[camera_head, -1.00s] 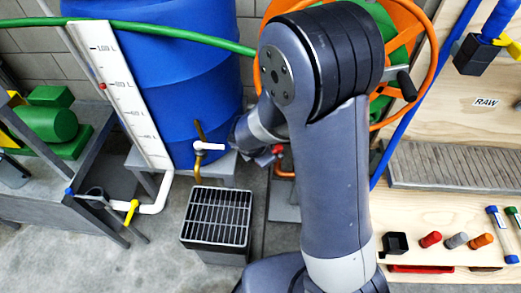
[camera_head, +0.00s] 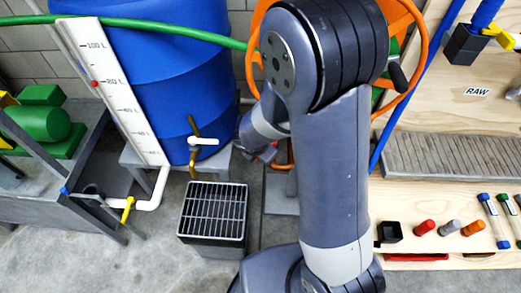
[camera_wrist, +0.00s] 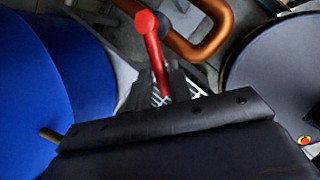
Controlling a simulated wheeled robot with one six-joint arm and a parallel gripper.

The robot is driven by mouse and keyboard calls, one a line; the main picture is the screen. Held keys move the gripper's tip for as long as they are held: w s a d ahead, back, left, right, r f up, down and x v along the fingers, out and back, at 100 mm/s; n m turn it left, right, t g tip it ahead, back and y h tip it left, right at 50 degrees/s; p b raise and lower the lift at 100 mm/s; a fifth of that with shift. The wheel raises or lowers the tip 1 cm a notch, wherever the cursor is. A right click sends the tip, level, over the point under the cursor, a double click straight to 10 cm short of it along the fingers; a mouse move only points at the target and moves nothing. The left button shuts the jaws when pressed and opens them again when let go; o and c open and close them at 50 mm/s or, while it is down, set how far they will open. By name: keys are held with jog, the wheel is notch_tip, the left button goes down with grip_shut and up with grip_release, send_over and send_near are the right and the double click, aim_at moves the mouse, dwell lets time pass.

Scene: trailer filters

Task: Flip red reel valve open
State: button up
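The red reel valve's lever (camera_wrist: 152,45) shows in the wrist view as a red handle with a rounded end, beside a bent copper pipe (camera_wrist: 200,38). It runs down to the dark finger area of my gripper (camera_wrist: 168,88) and overlaps it. Whether the fingers grip, touch or only lie behind the lever, I cannot tell. In the camera_head view my gripper (camera_head: 262,152) is mostly hidden behind my arm, to the right of the blue barrel. A small red part of the valve (camera_head: 273,144) shows at its tip, above the copper pipe (camera_head: 281,166).
The blue barrel (camera_head: 165,75) has a white-handled tap (camera_head: 203,141) above a grated drain box (camera_head: 213,212). The orange hose reel (camera_head: 416,60) stands behind my arm. A wooden bench (camera_head: 470,200) is at the right. A yellow-handled valve (camera_head: 127,209) is at the lower left.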

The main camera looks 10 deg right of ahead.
jog(key=o, duration=0.3)
jog(key=shift+o, duration=0.2)
jog(key=p+v, duration=0.4)
jog(key=v, duration=0.6)
jog(key=shift+s+r, duration=0.15)
jog(key=shift+r, duration=0.2)
jog(key=shift+c, duration=0.5)
